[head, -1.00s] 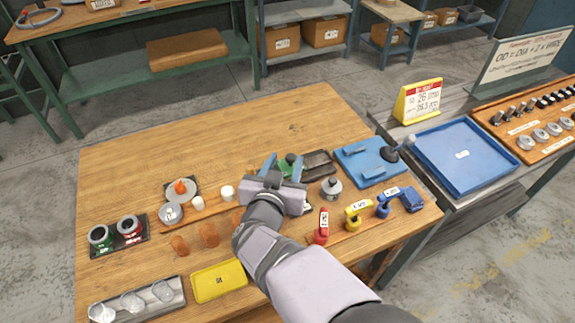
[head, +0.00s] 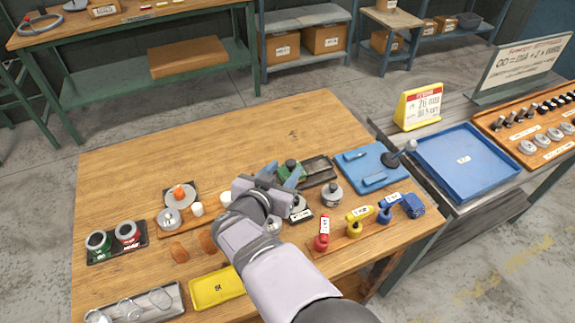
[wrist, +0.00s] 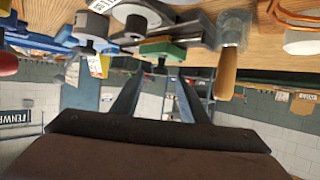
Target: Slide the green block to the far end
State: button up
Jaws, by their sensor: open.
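The green block (head: 291,165), with a dark knob on top, sits at the left end of a dark rail (head: 320,170) in the middle of the table. The rail runs right from it. My gripper (head: 283,173) is open and empty, with its fingers close to the block's near left side in the head view. In the wrist view the green block (wrist: 162,50) shows just beyond the open fingertips of my gripper (wrist: 161,78), with a gap between. The wrist and fingers hide part of the block's near side in the head view.
A grey round knob piece (head: 332,193) stands right of my gripper. Red (head: 321,240), yellow (head: 357,219) and blue (head: 388,212) handled tools stand in front right. A blue plate (head: 375,182) lies beyond the rail's right end. The table's back left is clear.

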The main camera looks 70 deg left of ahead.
jog(key=shift+x, duration=1.45)
grip_shut()
jog(key=w+p, duration=0.2)
jog(key=w, duration=0.6)
jog(key=shift+w, duration=0.3)
grip_release()
jog(key=shift+w, duration=0.1)
